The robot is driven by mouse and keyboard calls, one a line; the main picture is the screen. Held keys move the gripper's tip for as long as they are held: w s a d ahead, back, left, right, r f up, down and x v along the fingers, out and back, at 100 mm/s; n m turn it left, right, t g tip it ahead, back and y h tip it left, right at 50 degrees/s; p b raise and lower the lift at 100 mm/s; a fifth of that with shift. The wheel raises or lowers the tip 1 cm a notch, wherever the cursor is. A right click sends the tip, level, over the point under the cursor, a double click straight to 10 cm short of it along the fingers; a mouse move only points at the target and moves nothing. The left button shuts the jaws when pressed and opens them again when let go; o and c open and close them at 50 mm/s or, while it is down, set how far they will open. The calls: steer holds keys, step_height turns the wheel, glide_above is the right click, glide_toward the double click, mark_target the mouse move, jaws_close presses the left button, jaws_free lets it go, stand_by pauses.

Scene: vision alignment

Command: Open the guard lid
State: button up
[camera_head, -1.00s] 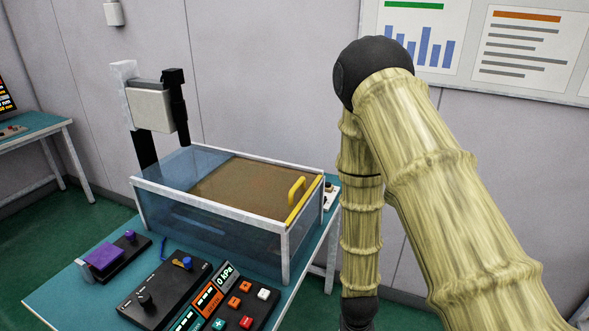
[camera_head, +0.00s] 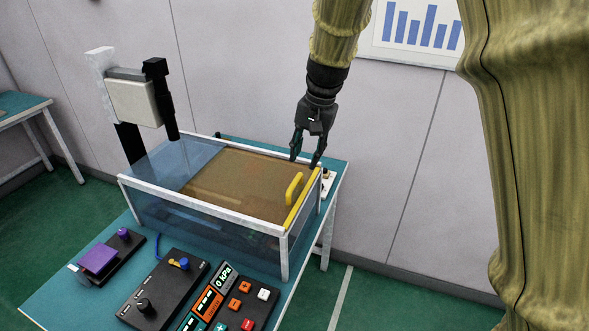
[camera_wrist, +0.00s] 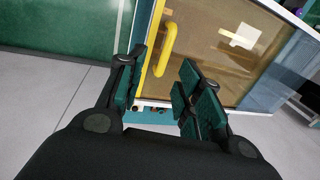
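The guard lid (camera_head: 235,187) is a brown tinted panel on top of a clear box with a white frame (camera_head: 205,207). It lies flat and closed. A yellow handle (camera_head: 294,189) stands near its right edge, beside a yellow strip. My gripper (camera_head: 307,163) is above the lid's back right corner, fingers pointing down, behind the handle and apart from it. In the wrist view the fingers of my gripper (camera_wrist: 160,90) are spread with nothing between them. The handle (camera_wrist: 166,50) shows beyond the gap between them, and the lid (camera_wrist: 210,50) lies to its right.
A camera-like unit on a post (camera_head: 133,102) stands at the box's back left. In front are a keypad with coloured buttons (camera_head: 240,300), a black control box (camera_head: 163,288) and a purple-topped device (camera_head: 100,258). Floor (camera_head: 400,300) is open right of the table.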

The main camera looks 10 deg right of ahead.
mark_target(295, 182)
steer(key=f+p, duration=0.1)
steer(key=f, duration=0.2)
steer(key=w+a+f, duration=0.1)
steer(key=f, duration=0.2)
steer(key=a+f+p, duration=0.1)
steer(key=f, duration=0.2)
steer(key=shift+w+a+p, duration=0.1)
steer(key=shift+w+p, duration=0.15)
steer(key=shift+p, duration=0.1)
jaws_close()
